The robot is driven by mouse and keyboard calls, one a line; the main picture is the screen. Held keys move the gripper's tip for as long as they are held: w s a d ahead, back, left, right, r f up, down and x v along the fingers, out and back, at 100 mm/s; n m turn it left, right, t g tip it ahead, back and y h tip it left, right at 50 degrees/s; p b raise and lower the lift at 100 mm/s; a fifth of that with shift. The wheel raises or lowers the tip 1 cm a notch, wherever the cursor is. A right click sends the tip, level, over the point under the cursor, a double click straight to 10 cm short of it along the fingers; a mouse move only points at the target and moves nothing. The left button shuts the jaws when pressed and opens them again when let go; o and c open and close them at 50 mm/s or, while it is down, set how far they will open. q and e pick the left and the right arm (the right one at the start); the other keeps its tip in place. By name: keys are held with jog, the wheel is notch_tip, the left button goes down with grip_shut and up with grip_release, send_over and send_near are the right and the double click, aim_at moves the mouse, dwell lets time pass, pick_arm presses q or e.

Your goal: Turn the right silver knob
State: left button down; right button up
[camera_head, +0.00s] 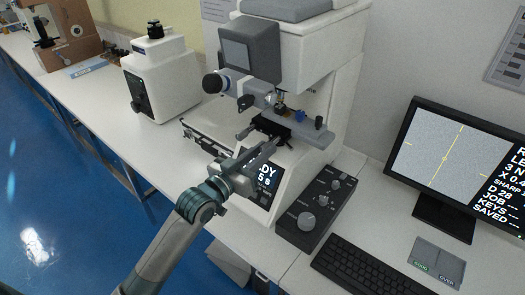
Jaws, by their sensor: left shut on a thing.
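My left gripper (268,148) reaches in from the lower left, with its fingertips at the front of the stage of the white hardness tester (315,50). It is shut on a small part there, which looks like the right silver knob of the stage; the fingers hide nearly all of it. Another silver stage knob (243,132) sticks out to the left of the fingers. The dark stage (272,124) lies just behind the fingertips. My right gripper is not in view.
A black control box (318,208) with several grey knobs stands right of the gripper. A keyboard (365,272) and a monitor (458,160) are farther right. A smaller white machine (162,75) stands at the left, with bare white table in front.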

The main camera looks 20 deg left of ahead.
pick_arm(q)
jog(key=shift+m, duration=0.3)
jog(key=m+p, duration=0.1)
jog(key=m, duration=0.4)
jog(key=m+p, duration=0.1)
jog(key=m, duration=0.4)
jog(key=shift+r+m, duration=0.1)
jog(key=shift+m, duration=0.3)
jog(key=m+p, duration=0.1)
jog(key=m, duration=0.4)
jog(key=m+p, duration=0.1)
jog(key=m, duration=0.4)
jog(key=shift+m+p, duration=0.4)
jog(key=m+p, duration=0.2)
jog(key=m, duration=0.4)
jog(key=m+p, duration=0.1)
jog(key=m, duration=1.3)
